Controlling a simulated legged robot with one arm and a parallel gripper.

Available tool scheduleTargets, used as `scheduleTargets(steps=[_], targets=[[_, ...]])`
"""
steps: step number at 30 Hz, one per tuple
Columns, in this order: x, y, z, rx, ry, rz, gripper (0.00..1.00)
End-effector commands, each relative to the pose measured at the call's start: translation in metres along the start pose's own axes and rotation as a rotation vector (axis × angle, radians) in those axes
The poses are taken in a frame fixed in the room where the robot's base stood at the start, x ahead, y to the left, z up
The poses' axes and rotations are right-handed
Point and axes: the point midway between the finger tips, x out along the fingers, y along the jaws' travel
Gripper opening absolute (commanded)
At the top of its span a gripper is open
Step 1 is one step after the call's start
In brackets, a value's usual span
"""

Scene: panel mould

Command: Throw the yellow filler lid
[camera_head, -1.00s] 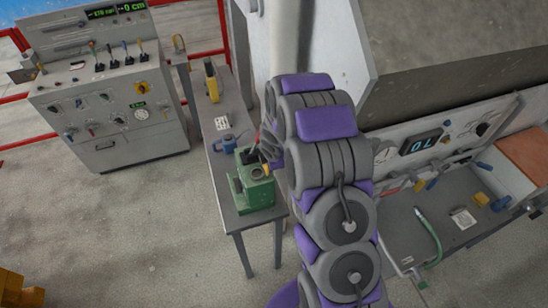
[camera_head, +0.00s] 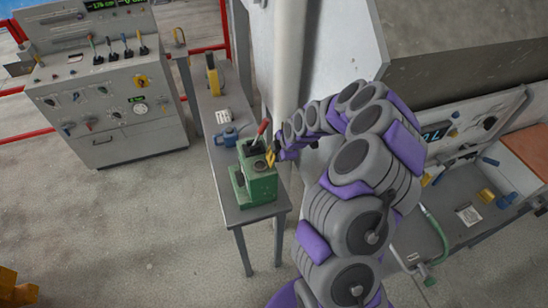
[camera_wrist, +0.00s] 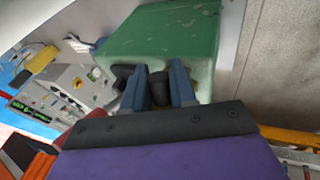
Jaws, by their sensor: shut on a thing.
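The green unit (camera_head: 256,187) stands on the near end of the narrow bench. The small yellow filler lid (camera_head: 271,158) shows at its upper right edge, tilted up beside a dark round opening (camera_head: 259,165). My gripper (camera_head: 277,156) is at the lid from the right. In the wrist view, the fingers of my gripper (camera_wrist: 158,88) are closed around a short dark piece (camera_wrist: 159,92), seemingly the lid's grip; only a sliver of yellow shows beside the right finger. The green body (camera_wrist: 165,38) fills the area ahead of the fingers.
A red-handled lever (camera_head: 262,130) rises from the green unit close to my gripper. A pale column (camera_head: 287,65) rises behind the bench.

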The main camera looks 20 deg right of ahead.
Motion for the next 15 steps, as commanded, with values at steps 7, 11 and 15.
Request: scheduleTargets(steps=[7,11,15], targets=[[0.0022,-0.0016,0.0056,0.014,0.024,-0.004,0.00],[0.0021,-0.0015,0.0061,0.017,0.029,-0.004,0.00],[0.0018,-0.0014,0.0060,0.018,0.030,-0.004,0.00]])
